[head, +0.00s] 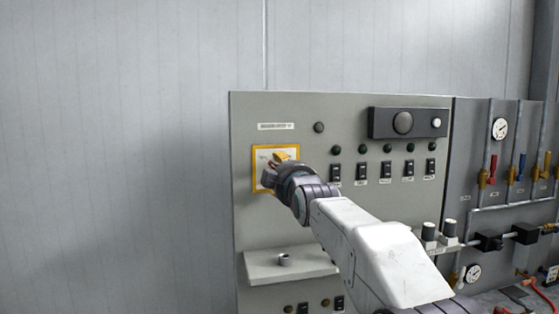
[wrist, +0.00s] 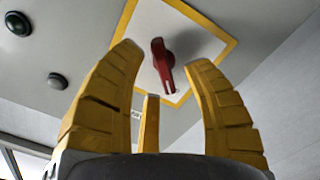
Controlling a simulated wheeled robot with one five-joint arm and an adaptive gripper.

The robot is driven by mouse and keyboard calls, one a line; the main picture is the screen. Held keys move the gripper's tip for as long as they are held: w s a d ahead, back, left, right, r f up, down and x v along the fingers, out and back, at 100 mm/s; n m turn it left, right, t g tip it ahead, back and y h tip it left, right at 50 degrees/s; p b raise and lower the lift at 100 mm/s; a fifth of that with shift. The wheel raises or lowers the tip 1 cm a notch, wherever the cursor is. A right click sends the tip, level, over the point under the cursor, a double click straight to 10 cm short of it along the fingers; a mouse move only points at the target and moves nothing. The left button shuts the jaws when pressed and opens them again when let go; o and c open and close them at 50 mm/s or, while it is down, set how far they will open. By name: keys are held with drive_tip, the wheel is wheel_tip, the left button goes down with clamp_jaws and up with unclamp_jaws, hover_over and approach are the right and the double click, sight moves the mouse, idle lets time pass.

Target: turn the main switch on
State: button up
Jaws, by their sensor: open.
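The main switch is a red rotary handle (wrist: 162,66) on a white plate with a yellow border (head: 256,152). In the wrist view its narrow end points down the picture. The handle is mostly hidden behind my gripper in the head view. My gripper (head: 277,163) is in front of the plate, and its yellow fingers (wrist: 163,58) are spread wide in the wrist view. The handle shows between the fingertips, with gaps on both sides. I see no finger touching it, but the exact depth is hard to tell.
The grey control panel (head: 240,215) carries black rocker switches (head: 385,170) and a dark box with round knobs (head: 405,123). A small shelf (head: 300,268) holding a ring-shaped part (head: 284,259) is below my gripper. Pipes and valves (head: 490,170) are at the right.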

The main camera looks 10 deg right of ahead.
drive_tip(key=shift+w+p, duration=0.35)
drive_tip(key=shift+w, duration=0.85)
drive_tip(key=shift+c, duration=0.2)
drive_tip(key=shift+r, duration=0.1)
clamp_jaws()
